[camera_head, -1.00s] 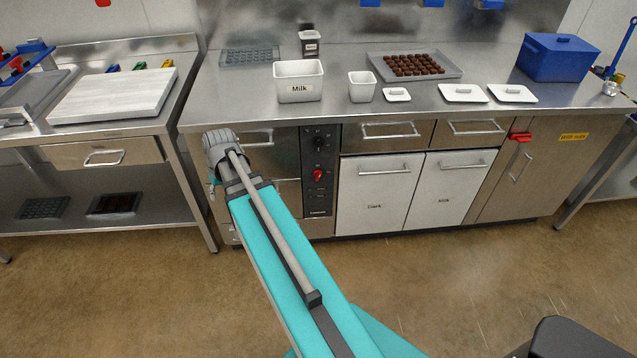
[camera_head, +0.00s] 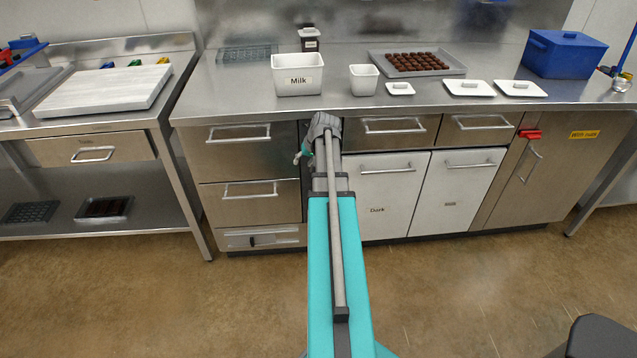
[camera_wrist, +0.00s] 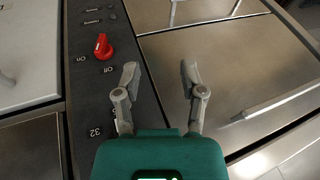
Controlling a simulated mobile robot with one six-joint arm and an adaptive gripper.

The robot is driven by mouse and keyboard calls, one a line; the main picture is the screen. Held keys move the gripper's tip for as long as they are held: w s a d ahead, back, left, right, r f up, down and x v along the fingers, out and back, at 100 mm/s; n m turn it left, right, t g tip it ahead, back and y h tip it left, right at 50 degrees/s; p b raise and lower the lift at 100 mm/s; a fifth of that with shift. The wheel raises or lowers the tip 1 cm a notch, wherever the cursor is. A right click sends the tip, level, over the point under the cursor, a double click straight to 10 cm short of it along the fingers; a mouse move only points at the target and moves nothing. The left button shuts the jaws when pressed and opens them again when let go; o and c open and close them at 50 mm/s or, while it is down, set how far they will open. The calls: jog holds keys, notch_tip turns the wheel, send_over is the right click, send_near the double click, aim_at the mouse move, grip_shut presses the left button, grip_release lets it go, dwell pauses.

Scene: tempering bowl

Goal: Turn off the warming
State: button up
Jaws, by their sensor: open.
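The red warming knob (camera_wrist: 103,46) is on a dark control panel (camera_wrist: 85,90) in the wrist view, with ON and OFF labels beside it. Which label it points to is unclear. My gripper (camera_wrist: 160,75) is open and empty. Its two fingers are spread, to the right of the knob and a little below it in this picture, not touching it. In the head view my arm covers most of the panel and the knob is hidden. Only a bit of my gripper (camera_head: 303,155) shows there, at the cabinet front.
Steel drawers (camera_head: 240,150) lie left of the panel, and white Dark (camera_head: 378,195) and Milk (camera_head: 455,190) doors lie right. Drawer handles stick out. The counter above holds a Milk container (camera_head: 297,76), a white cup (camera_head: 363,80), lids, a chocolate tray (camera_head: 456,68) and a blue box (camera_head: 562,55).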

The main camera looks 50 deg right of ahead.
jog(key=s+d+f+m+h+b, duration=0.1)
jog(key=s+d+f+b, duration=0.1)
jog(key=s+d, duration=0.3)
jog(key=d, duration=0.4)
jog(key=shift+d+f+m+t, duration=0.2)
jog(key=shift+f+m+t, duration=0.1)
jog(key=shift+t, duration=0.1)
jog(key=shift+f+b, duration=0.1)
jog(key=shift+b, duration=0.2)
jog(key=b+x, duration=1.1)
jog(key=x, duration=0.2)
jog(key=shift+w+f+b, duration=0.15)
jog(key=shift+f+b, duration=0.05)
jog(key=shift+b, duration=0.1)
grip_shut()
